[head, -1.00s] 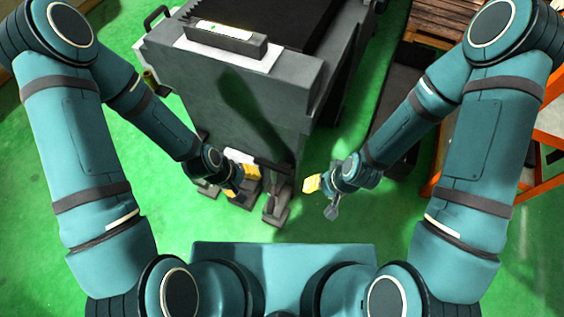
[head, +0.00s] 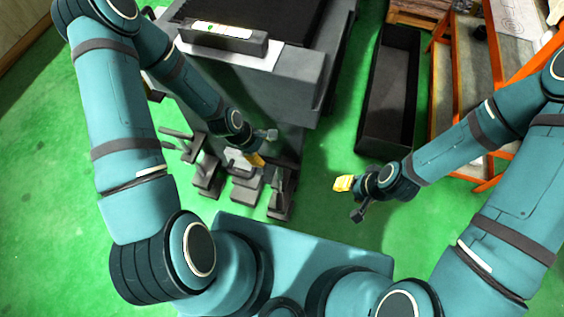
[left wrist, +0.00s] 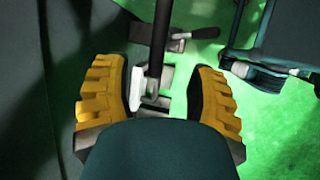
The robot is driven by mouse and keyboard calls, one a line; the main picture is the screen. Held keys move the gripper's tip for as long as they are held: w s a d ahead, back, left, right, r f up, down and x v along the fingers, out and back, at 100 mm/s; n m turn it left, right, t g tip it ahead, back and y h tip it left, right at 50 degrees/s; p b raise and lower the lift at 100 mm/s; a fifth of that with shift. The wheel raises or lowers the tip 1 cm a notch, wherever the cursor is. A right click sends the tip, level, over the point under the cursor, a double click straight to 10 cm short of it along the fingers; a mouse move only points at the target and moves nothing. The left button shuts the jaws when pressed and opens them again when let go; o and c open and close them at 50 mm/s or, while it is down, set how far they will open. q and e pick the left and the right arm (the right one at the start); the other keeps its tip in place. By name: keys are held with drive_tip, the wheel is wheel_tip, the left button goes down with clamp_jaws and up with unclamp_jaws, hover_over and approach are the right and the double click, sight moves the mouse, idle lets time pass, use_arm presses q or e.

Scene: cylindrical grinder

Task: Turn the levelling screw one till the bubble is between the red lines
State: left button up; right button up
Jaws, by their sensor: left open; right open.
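The spirit level (head: 225,34) lies on top of the grey machine. Its green bubble is left of the middle of the pale window; the red lines are too small to make out. Several levelling feet with dark levers stand at the machine's base, among them a left one (head: 207,181) and a right one (head: 281,201); which is screw one I cannot tell. My left gripper (head: 262,148) is open above these feet. In the left wrist view a dark upright rod (left wrist: 160,45) shows between its spread yellow fingers (left wrist: 157,100). My right gripper (head: 351,198) is open and empty, right of the feet.
The grey machine body (head: 255,95) stands behind the feet. A long dark open bin (head: 388,100) is on the floor to the right, beside an orange-framed rack (head: 440,110). The green floor between the feet and the bin is clear.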

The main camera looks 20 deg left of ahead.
sight(278, 162)
use_arm(q)
drive_tip(key=b+x, duration=0.3)
drive_tip(key=x, duration=0.9)
drive_tip(key=shift+f, duration=0.25)
clamp_jaws()
